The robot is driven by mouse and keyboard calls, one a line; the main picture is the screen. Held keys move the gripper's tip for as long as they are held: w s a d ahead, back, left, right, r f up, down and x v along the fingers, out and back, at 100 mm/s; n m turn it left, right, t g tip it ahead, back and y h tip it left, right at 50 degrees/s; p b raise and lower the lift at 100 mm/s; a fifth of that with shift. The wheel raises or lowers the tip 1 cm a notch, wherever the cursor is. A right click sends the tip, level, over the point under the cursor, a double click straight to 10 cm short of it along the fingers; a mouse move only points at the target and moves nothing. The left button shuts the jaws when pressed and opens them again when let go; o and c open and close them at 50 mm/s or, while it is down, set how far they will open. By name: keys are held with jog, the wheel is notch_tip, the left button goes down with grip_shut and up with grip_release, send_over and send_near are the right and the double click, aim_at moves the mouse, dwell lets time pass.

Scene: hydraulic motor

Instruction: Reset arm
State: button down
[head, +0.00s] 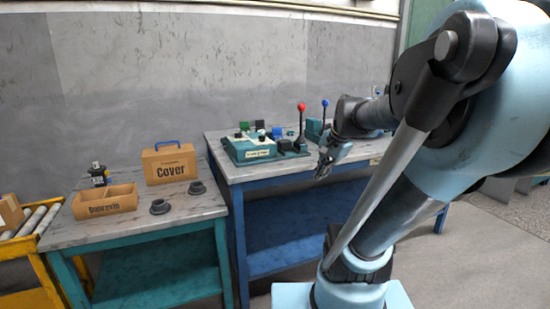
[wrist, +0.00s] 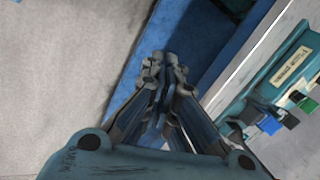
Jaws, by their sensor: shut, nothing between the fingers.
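My gripper (head: 325,169) hangs in front of the right-hand workbench (head: 232,174), near its front edge, in the head view. In the wrist view my gripper (wrist: 163,62) has its fingers together with nothing between them. It points down past the blue side of the bench, over the floor. My arm spans the right half of the head view and hides part of the bench and floor behind it.
A teal fixture (head: 262,148) with a red-knobbed lever (head: 301,118) stands on the right bench; a blue-knobbed lever (head: 324,112) is beyond. The left bench (head: 130,222) holds an open box (head: 105,206), a "Cover" box (head: 170,165) and two dark round parts (head: 159,207).

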jog(key=s+d+f+n+g+h, duration=0.1)
jog(key=s+d+f+n+h, duration=0.1)
jog(key=s+f+n, duration=0.8)
jog(key=s+d+f, duration=0.1)
jog(key=s+f, duration=0.1)
jog(key=s, duration=0.2)
jog(key=shift+g+h, duration=0.3)
jog(key=shift+g, duration=0.1)
jog(key=shift+w, duration=0.1)
